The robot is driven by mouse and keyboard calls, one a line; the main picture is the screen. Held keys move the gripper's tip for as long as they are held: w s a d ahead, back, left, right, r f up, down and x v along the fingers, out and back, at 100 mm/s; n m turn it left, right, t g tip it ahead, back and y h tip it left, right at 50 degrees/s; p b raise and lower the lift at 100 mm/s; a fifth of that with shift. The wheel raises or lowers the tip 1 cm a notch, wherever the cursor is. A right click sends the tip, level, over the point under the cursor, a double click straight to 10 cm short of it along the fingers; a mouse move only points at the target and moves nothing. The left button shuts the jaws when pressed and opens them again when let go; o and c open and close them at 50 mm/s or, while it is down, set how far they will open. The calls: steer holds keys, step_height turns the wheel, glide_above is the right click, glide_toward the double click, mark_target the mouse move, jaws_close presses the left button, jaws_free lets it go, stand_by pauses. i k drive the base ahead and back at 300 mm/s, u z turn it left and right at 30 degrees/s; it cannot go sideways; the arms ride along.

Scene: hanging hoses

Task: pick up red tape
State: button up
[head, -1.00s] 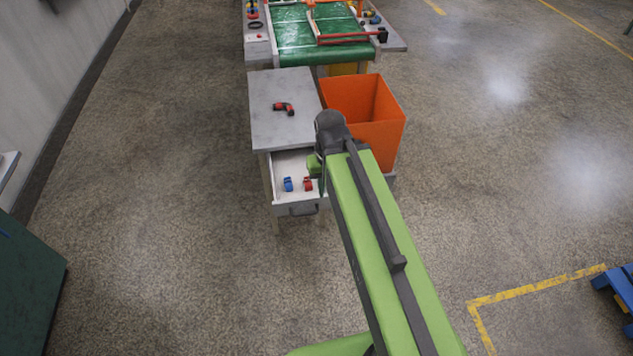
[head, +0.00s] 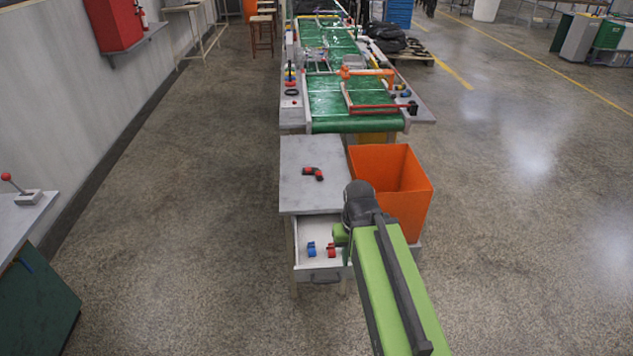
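The red tape (head: 331,251) lies in the open white drawer (head: 320,268) under the grey-topped table. A blue tape (head: 311,249) lies just left of it, a little apart. My green arm reaches up from the bottom right, and its dark joint and a short green part are just right of the drawer. The arm covers the drawer's right side. My gripper does not show; it seems hidden behind the arm.
A red and black tool (head: 313,173) lies on the grey tabletop (head: 306,196). An orange bin (head: 408,205) stands right of the table. A green conveyor (head: 352,104) is behind. A bench with a red-knobbed lever (head: 27,198) is at left. The floor between is clear.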

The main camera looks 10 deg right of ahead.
mark_target(330, 248)
steer(key=u, duration=0.05)
steer(key=k, duration=0.1)
steer(key=u, duration=3.2)
steer(key=k, duration=0.65)
steer(key=z, duration=1.6)
steer(key=i, duration=1)
steer(key=u, duration=0.1)
